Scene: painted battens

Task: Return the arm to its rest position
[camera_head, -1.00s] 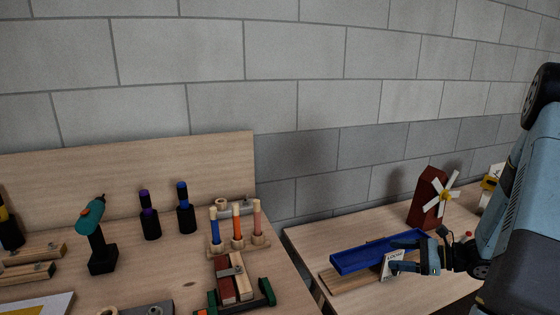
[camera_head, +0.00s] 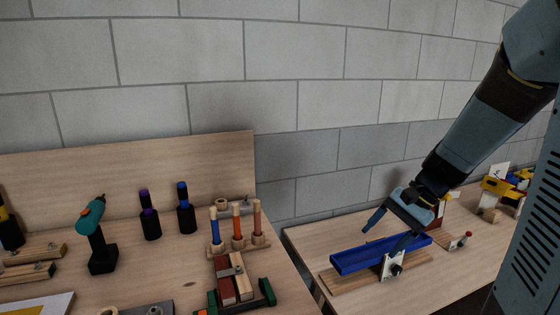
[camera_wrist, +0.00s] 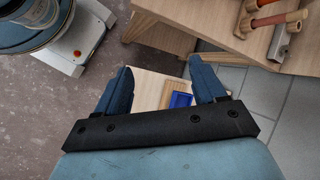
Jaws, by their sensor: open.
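My gripper (camera_head: 390,233) hangs over the right-hand table in the head view, pointing down and left. Its two fingers are spread, with nothing between them. It is above the blue tray (camera_head: 352,262), in front of the tray's right part in the picture; I cannot tell the exact gap. In the wrist view both fingers of my gripper (camera_wrist: 158,68) are apart and empty. A small blue piece of the tray (camera_wrist: 180,100) shows between and below them, over a pale wooden surface. My arm comes in from the upper right.
The right table (camera_head: 310,245) holds a wooden board (camera_head: 345,282), a white labelled card (camera_head: 388,268) and a red-knobbed block (camera_head: 460,242). The red windmill is mostly hidden behind my gripper. The left bench (camera_head: 165,270) carries a drill (camera_head: 92,225), bottles and upright painted sticks (camera_head: 237,225).

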